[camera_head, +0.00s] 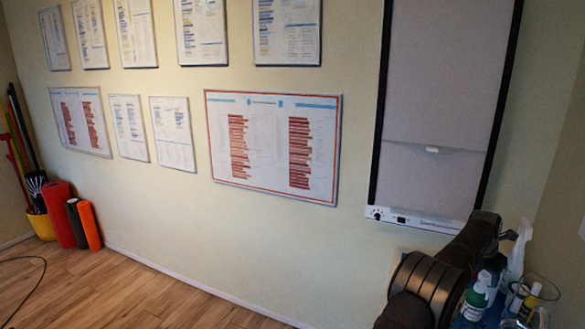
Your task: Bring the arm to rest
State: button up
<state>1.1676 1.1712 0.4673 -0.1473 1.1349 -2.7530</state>
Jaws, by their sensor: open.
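A dark arm, which looks like mine, rises from the bottom edge at the lower right and bends near the wall below the light panel. My gripper cannot be made out in this view. No object that the task names is in view.
Bottles, among them a white spray bottle (518,250) and a green-capped bottle (475,299), stand close right of the arm with a clear container (540,292). A light panel (440,110) and framed charts (272,145) hang on the wall. Rollers (60,214) stand far left. The wooden floor is mostly clear.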

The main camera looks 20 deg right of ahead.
jog(key=v, duration=0.7)
jog(key=x, duration=1.1)
jog(key=shift+f, duration=0.1)
jog(key=shift+d, duration=0.15)
notch_tip(320, 180, up, 10)
jog(key=shift+f, duration=0.1)
jog(key=w+a+f+m+g, duration=0.1)
jog(key=w+a+f+m, duration=0.3)
jog(key=w+a, duration=0.7)
jog(key=w+a+f+m+g, duration=0.1)
jog(key=w+a+f, duration=0.4)
jog(key=w+a, duration=0.6)
jog(key=w+a+f+m, duration=0.2)
jog(key=a, duration=0.8)
jog(key=w+a+f+m+g+y, duration=0.1)
jog(key=w+a+f+m, duration=0.1)
jog(key=a, duration=0.8)
jog(key=w+a+f+m+g+y, duration=0.1)
jog(key=w+a+f+m, duration=0.1)
jog(key=a, duration=0.8)
jog(key=shift+w+f+m, duration=0.3)
jog(key=shift+w+f, duration=0.35)
jog(key=shift+f, duration=0.35)
